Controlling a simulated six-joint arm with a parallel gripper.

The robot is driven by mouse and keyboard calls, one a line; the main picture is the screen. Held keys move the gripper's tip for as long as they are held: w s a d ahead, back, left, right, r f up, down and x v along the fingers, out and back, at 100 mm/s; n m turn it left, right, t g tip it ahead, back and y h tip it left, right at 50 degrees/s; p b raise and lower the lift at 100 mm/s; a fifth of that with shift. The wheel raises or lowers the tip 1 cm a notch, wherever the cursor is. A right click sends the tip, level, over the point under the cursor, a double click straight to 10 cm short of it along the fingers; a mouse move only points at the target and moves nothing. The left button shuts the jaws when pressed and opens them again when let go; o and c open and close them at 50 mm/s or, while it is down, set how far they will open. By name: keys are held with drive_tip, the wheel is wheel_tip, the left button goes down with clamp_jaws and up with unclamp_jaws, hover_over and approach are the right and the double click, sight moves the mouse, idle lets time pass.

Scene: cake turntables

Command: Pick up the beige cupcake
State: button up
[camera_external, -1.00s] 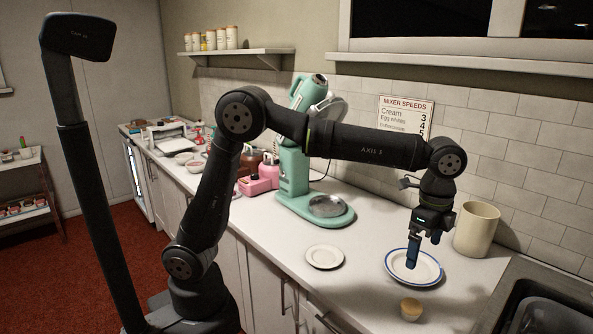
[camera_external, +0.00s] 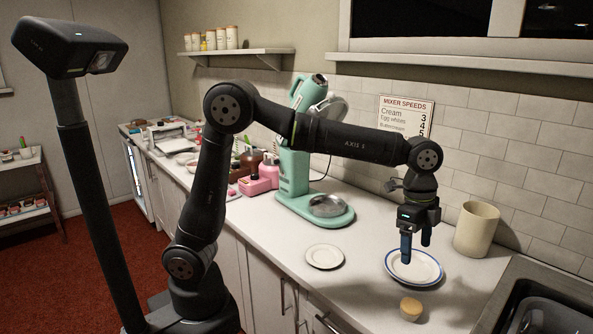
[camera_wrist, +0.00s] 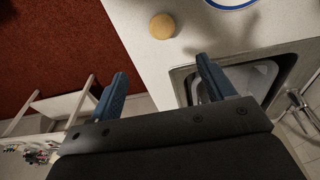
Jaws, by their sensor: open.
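The beige cupcake (camera_external: 411,308) stands on the white counter near its front edge, in front of the blue-rimmed plate. It also shows at the top middle of the wrist view (camera_wrist: 163,26), seen from above as a round tan top. My gripper (camera_external: 415,250) is in the air above the blue-rimmed plate, behind and higher than the cupcake. Its two blue fingers (camera_wrist: 160,88) are apart with nothing between them. Nothing hides the cupcake in either view.
The blue-rimmed plate (camera_external: 432,279) is empty, and so is a small white plate (camera_external: 324,256) to its left. A cream canister (camera_external: 477,229) stands near the wall. A sink (camera_external: 545,315) is at the right. A green mixer (camera_external: 295,170) stands further left.

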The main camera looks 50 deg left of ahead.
drive_tip(key=a+h, duration=0.3)
drive_tip(key=a, duration=0.1)
hover_over(411, 303)
drive_tip(key=a, duration=0.2)
drive_tip(key=f, duration=1.2)
drive_tip(key=shift+s+d+f, duration=0.1)
drive_tip(key=shift+s+d, duration=0.05)
drive_tip(key=shift+d, duration=0.1)
drive_tip(key=shift+a+x, duration=0.15)
drive_tip(key=shift+x, duration=1.15)
drive_tip(key=shift+a+x, duration=0.2)
drive_tip(key=shift+x, duration=1.05)
drive_tip(key=shift+f, duration=0.15)
drive_tip(key=c, duration=1)
drive_tip(key=shift+c, duration=0.2)
